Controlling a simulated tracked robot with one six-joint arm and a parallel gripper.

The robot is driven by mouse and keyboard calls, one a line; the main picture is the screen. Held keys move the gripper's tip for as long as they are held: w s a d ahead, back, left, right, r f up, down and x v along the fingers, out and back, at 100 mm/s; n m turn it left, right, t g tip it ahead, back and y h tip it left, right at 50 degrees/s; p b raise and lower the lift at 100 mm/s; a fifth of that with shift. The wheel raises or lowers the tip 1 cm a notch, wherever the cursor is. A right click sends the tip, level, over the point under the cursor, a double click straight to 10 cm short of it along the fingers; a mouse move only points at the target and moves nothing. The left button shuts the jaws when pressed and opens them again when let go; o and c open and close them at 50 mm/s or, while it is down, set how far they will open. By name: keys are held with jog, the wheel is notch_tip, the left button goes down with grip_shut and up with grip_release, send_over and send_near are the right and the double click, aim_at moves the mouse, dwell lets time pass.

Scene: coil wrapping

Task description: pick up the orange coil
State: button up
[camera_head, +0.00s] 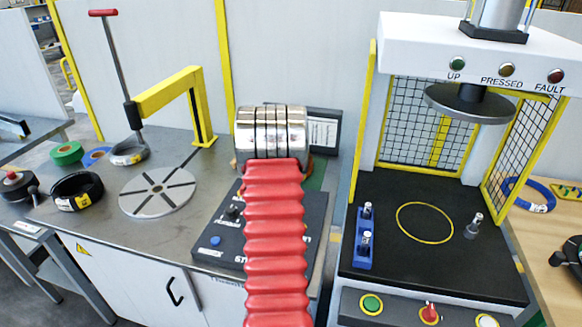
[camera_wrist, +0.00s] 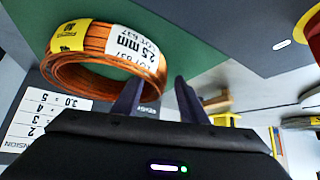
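The orange coil (camera_wrist: 85,78) lies on a green surface (camera_wrist: 190,55) at the upper left of the wrist view. It has a yellow label and a white label reading 2.5 mm. My gripper (camera_wrist: 157,88) is open, its two dark fingers apart at the coil's near right side. The left finger overlaps the coil's lower edge in the picture; the right finger is just right of the coil. I cannot tell whether either finger touches it. In the head view my arm hides the gripper and nearly all of the coil.
A control box (camera_head: 230,240) with buttons stands near my arm, and a printed card (camera_head: 322,133) behind it. On the left are a slotted disc (camera_head: 157,192), a yellow arm (camera_head: 170,92) and a black coil (camera_head: 77,190). A press (camera_head: 470,100) with a blue rack (camera_head: 364,240) stands right.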

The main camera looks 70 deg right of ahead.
dwell(0.4)
jog(key=shift+a, duration=0.1)
grip_shut()
jog(key=shift+a+f, duration=0.1)
jog(key=shift+f, duration=0.1)
dwell(0.9)
jog(key=shift+r, duration=0.15)
